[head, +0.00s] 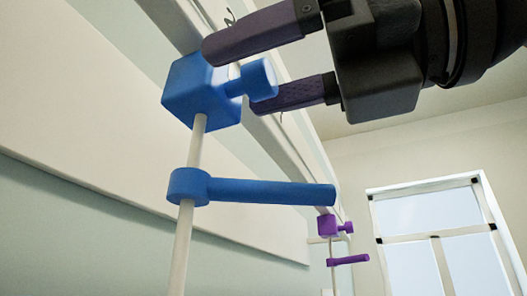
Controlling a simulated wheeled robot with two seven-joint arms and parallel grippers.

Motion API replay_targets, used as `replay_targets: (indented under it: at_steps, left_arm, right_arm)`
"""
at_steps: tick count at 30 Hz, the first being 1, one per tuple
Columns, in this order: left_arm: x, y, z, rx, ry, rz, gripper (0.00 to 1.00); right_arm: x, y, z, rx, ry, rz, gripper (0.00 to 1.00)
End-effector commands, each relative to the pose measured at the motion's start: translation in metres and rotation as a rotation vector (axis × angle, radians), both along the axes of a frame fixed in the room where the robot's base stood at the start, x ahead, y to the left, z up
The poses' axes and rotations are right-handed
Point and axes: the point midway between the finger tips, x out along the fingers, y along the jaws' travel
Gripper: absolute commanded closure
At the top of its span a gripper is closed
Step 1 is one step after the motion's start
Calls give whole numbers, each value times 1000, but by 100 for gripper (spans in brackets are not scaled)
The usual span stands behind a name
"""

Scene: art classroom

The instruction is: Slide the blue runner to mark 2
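The blue runner (196,91) is a block on a pale upright rod (181,250), with a round knob (263,80) sticking out to the right. Below it on the same rod is a blue collar with a long bar (265,192), apart from the block. My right gripper (222,76) comes in from the top right. Its two dark purple fingers are spread apart. The upper finger crosses in front of the block's top, and the knob covers the lower fingertip. I cannot tell whether they touch it. No mark number is readable. My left gripper is out of view.
A smaller purple block (327,226) and a purple bar (348,260) sit on another rod to the right. A pale rail or board edge (285,150) runs diagonally behind the rods. A window (440,235) is at the far right.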

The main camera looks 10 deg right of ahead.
Motion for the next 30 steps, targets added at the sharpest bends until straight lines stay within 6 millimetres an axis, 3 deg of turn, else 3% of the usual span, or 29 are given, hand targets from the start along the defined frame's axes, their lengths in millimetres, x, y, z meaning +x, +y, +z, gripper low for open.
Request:
replay_targets:
  at_steps: [8,15,21,30]
  left_arm:
    - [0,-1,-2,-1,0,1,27]
    - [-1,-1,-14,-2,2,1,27]
    - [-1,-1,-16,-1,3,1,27]
    - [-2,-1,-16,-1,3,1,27]
  right_arm:
    - [-2,-4,-1,2,0,-1,27]
    - [-33,-53,-1,4,-1,0,27]
    - [-51,-81,0,2,0,0,27]
    - [-53,-84,0,-1,1,0,27]
